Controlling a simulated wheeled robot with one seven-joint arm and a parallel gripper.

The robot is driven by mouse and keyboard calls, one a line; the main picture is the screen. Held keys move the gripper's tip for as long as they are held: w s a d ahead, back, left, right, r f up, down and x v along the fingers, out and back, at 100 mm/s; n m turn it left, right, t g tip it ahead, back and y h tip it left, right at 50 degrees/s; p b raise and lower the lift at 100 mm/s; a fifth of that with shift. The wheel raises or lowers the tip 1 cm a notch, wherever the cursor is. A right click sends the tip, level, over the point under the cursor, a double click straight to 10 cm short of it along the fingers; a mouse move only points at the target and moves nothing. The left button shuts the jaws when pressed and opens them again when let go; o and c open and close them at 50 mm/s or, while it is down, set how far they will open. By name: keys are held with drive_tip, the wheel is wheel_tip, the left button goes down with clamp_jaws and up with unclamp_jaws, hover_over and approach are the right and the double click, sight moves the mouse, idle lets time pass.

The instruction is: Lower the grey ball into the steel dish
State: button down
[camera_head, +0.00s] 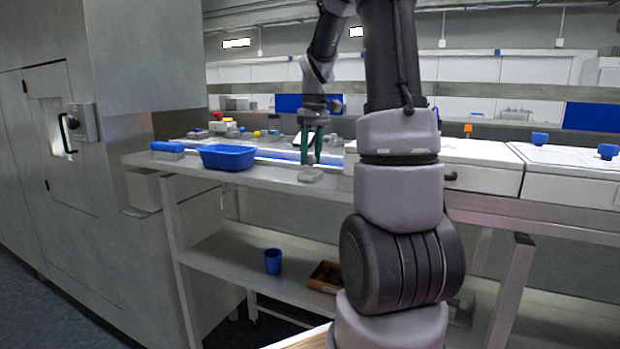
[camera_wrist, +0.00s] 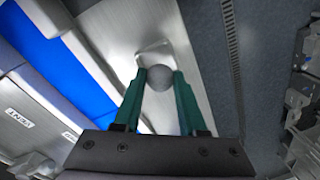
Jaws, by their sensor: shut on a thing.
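My gripper (camera_head: 311,160) has green fingers pointing down over the front edge of the steel bench. In the wrist view my gripper (camera_wrist: 160,77) is shut on the grey ball (camera_wrist: 160,79), which sits between the fingertips. A small pale square piece, which looks like the steel dish (camera_head: 310,176), lies on the bench just below the fingers. In the wrist view the dish (camera_wrist: 153,50) shows partly behind the ball, which hides some of it. The ball appears held above the dish, with a small gap in the head view.
A blue tray (camera_head: 228,168) stands on the bench to the left, beside a blue-topped item (camera_head: 167,147). Small coloured objects (camera_head: 222,125) lie behind. White lidded units (camera_head: 482,165) are to the right. A blue cup (camera_head: 273,261) and brown box (camera_head: 326,287) stand on the lower shelf.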

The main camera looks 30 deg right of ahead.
drive_tip(key=shift+f, duration=0.95)
idle(0.3)
drive_tip(key=shift+c, duration=1.9)
unclamp_jaws()
drive_tip(key=r, duration=0.7)
drive_tip(key=d+r, duration=0.1)
drive_tip(key=r, duration=0.3)
drive_tip(key=s+a+m+t, duration=0.3)
drive_tip(key=s+a, duration=0.4)
drive_tip(key=s, duration=0.2)
drive_tip(key=s+a+m+t+y, duration=0.1)
drive_tip(key=s+a+m+t, duration=0.1)
drive_tip(key=s+a+t, duration=0.2)
drive_tip(key=s+a, duration=0.3)
drive_tip(key=s, duration=0.3)
drive_tip(key=shift+s+a+r+m, duration=0.15)
drive_tip(key=shift+s+r+m, duration=0.15)
drive_tip(key=shift+m, duration=0.1)
